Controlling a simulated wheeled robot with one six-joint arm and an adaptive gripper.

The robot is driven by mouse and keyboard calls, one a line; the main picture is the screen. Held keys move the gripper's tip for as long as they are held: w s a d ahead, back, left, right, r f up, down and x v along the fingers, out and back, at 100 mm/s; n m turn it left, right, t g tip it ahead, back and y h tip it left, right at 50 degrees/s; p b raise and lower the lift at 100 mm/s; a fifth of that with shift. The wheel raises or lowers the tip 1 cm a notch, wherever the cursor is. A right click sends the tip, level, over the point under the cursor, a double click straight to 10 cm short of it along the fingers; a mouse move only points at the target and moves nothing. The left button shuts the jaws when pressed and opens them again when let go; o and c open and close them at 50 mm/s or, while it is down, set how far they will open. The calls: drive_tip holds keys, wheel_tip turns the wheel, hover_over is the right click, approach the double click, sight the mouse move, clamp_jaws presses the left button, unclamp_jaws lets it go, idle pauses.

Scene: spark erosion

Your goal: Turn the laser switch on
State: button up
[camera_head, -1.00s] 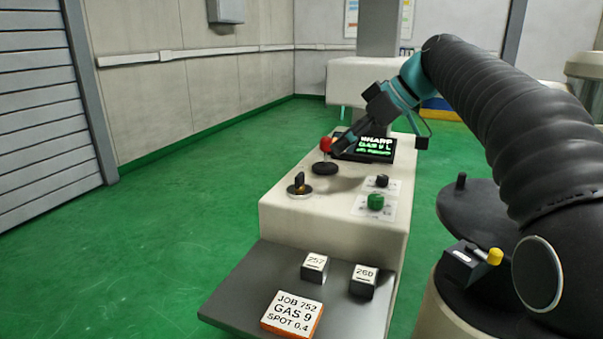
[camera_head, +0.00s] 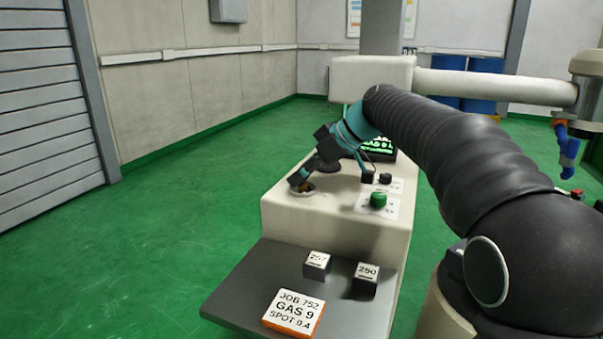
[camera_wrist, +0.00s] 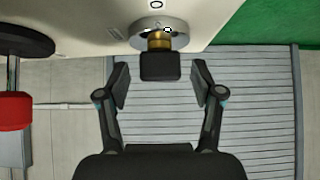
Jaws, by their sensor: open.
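The rotary switch with a black handle (camera_wrist: 160,66), a brass stem and a round silver plate (camera_wrist: 172,36) shows at the top middle of the wrist view. I take it for the laser switch; its markings are too small to read. In the head view its plate (camera_head: 300,193) shows at the left edge of the console top, with the handle mostly hidden by my gripper (camera_head: 301,180). My gripper (camera_wrist: 161,84) is open. Its two fingers stand on either side of the black handle, with a gap on each side.
The console (camera_head: 320,225) also bears a green knob (camera_head: 378,200), small black knobs (camera_head: 368,177) and a display (camera_head: 380,149) partly behind my arm. A red-topped lever (camera_wrist: 14,110) stands beside the switch. A dark shelf (camera_head: 255,290) in front holds labelled blocks (camera_head: 317,262).

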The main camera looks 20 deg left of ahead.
drive_tip(key=shift+a+f, duration=0.2)
drive_tip(key=c, duration=1.2)
drive_tip(key=shift+o, duration=0.2)
